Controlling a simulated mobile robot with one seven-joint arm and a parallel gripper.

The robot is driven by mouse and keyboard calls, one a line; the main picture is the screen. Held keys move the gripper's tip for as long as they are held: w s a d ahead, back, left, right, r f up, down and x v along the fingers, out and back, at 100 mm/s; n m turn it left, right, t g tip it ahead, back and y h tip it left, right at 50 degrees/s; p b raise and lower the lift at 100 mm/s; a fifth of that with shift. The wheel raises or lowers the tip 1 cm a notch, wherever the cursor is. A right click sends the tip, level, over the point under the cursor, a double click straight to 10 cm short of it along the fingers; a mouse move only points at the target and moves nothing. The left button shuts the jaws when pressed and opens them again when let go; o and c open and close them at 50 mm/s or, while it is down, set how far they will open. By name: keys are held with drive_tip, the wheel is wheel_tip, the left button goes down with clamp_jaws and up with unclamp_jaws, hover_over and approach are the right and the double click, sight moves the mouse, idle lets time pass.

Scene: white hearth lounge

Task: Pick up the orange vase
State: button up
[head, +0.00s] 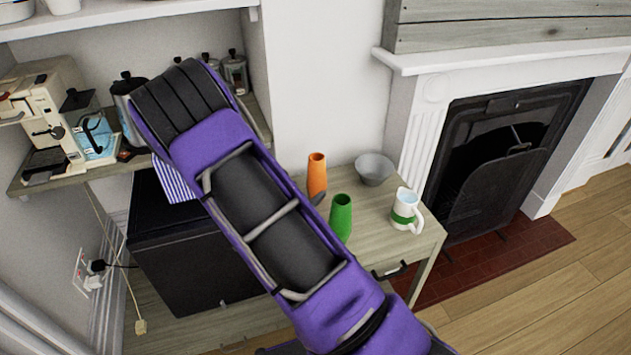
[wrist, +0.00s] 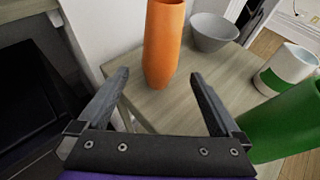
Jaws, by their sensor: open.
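The orange vase (head: 317,175) stands upright on the wooden side table (head: 384,240), toward its back left. In the wrist view the orange vase (wrist: 162,45) stands just beyond my open fingers, roughly in line with the gap between them. My gripper (wrist: 158,82) is empty and apart from the vase. In the head view my purple arm hides most of the gripper; only a dark fingertip shows near the vase.
A green vase (head: 340,218) stands close in front of the orange one, near my right finger in the wrist view (wrist: 290,122). A grey bowl (head: 374,169) and a white and green mug (head: 406,210) stand to the right. A black box-like appliance (head: 190,262) is at the left.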

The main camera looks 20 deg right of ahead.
sight(313, 185)
drive_tip(key=x, duration=0.5)
drive_tip(key=shift+w+d+f, duration=0.1)
drive_tip(key=shift+w+d, duration=0.05)
drive_tip(key=shift+r+b+x, duration=0.2)
drive_tip(key=shift+x, duration=1.2)
drive_tip(key=shift+r+b+x, duration=0.2)
drive_tip(key=shift+x, duration=1.2)
drive_tip(key=shift+w+d, duration=0.1)
clamp_jaws()
